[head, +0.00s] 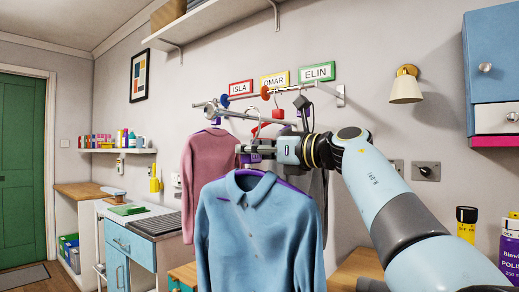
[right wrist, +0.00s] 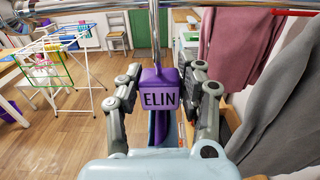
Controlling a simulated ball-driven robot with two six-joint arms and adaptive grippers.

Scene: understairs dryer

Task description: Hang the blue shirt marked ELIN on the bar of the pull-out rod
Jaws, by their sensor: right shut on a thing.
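The blue shirt (head: 258,225) hangs upright from a purple hanger (head: 253,173) in the head view. My right gripper (head: 247,153) is shut on the hanger's purple block marked ELIN; the block (right wrist: 160,97) sits between both fingers in the right wrist view. A metal hook stem (right wrist: 154,35) rises from it to the chrome bar (right wrist: 95,10). In the head view the hook (head: 252,120) is close to the pull-out rod's bar (head: 235,114); I cannot tell whether it rests over it. My left gripper is not in view.
A pink shirt (head: 203,165) hangs left of the blue one, and a grey garment (right wrist: 283,125) hangs close on the right in the wrist view. Name signs, including a green ELIN sign (head: 317,72), are on the wall. A wall lamp (head: 405,86) stands out at right.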

